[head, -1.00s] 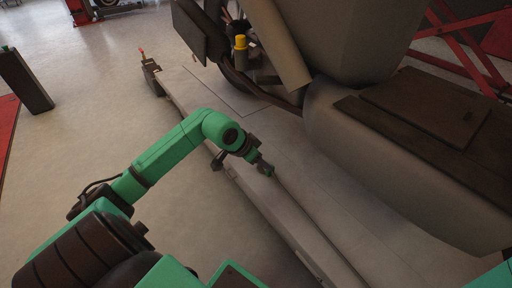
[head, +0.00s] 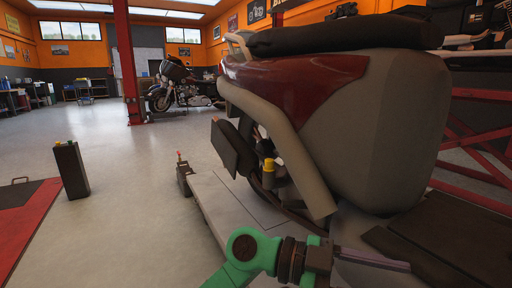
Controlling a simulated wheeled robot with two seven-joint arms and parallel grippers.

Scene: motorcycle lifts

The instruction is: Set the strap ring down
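My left gripper (head: 322,258) is at the bottom of the head view, over the near part of the motorcycle lift's pale platform (head: 226,212). It points to the right, beside the motorcycle's rear bodywork. I cannot tell whether its fingers are open or shut. A thin grey-purple bar or strip (head: 372,259) extends to the right from beside the gripper. I cannot tell whether the gripper holds it. I cannot make out a strap ring. My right gripper is not in view.
The large motorcycle (head: 358,130) fills the right side, with a dark side case (head: 233,147) and a yellow-capped part (head: 268,165). A dark upright box (head: 71,170) stands at left near a red lift (head: 28,218).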

